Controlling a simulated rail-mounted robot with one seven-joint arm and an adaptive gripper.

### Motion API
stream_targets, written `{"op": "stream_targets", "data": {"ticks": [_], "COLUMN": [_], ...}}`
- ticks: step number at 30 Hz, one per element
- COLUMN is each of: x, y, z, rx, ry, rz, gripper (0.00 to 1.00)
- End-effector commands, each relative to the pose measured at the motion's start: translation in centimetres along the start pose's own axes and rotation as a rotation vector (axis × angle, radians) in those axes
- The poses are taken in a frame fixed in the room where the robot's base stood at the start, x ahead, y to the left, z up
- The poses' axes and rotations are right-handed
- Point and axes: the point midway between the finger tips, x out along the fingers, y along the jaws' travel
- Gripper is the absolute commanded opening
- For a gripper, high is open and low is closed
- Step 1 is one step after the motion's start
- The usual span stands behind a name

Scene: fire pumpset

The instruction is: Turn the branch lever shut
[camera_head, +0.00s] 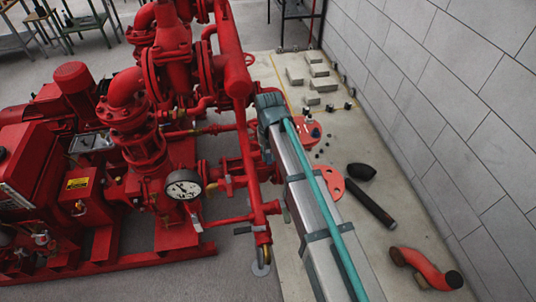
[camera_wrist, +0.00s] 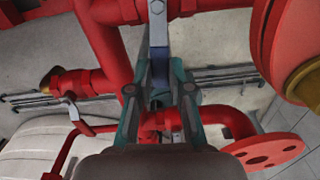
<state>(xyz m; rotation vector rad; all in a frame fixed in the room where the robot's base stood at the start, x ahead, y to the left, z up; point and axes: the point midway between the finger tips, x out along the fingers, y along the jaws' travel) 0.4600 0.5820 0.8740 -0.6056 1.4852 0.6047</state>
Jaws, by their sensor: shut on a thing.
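The branch lever (camera_wrist: 157,30) is a flat grey bar in the upper middle of the wrist view. It hangs down from a bolt on a red pipe at the top edge. My gripper (camera_wrist: 160,78) has its two teal-grey fingers shut on the lower part of this lever, one on each side. The fingers hide part of the bar, and a bluish piece shows between them. In the head view my arm reaches to the red pipework and hides the fingers and the lever.
Red pipes and a flange (camera_wrist: 290,45) crowd the right of the wrist view. Another small grey lever (camera_wrist: 75,112) is at left. In the head view a pressure gauge (camera_head: 184,189) stands left of my arm. Loose parts, including a black cylinder (camera_head: 370,203), lie by the wall.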

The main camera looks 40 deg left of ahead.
Motion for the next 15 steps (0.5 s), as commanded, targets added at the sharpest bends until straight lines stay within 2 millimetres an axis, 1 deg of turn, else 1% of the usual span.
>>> {"op": "stream_targets", "data": {"ticks": [5, 6, 8, 9, 10, 15], "x": [-0.03, -0.03, -0.03, -0.02, -0.02, -0.01], "y": [-0.03, -0.03, -0.02, -0.02, -0.01, 0.0], "z": [0.01, 0.01, 0.02, 0.01, 0.01, 0.02], "rx": [0.002, 0.002, 0.002, 0.002, 0.002, 0.002], "ry": [0.0, 0.0, 0.0, 0.0, 0.0, 0.0], "rz": [-0.001, -0.001, -0.001, -0.001, 0.0, 0.0], "gripper": [0.0, 0.26, 0.36, 0.43, 0.45, 0.45]}}
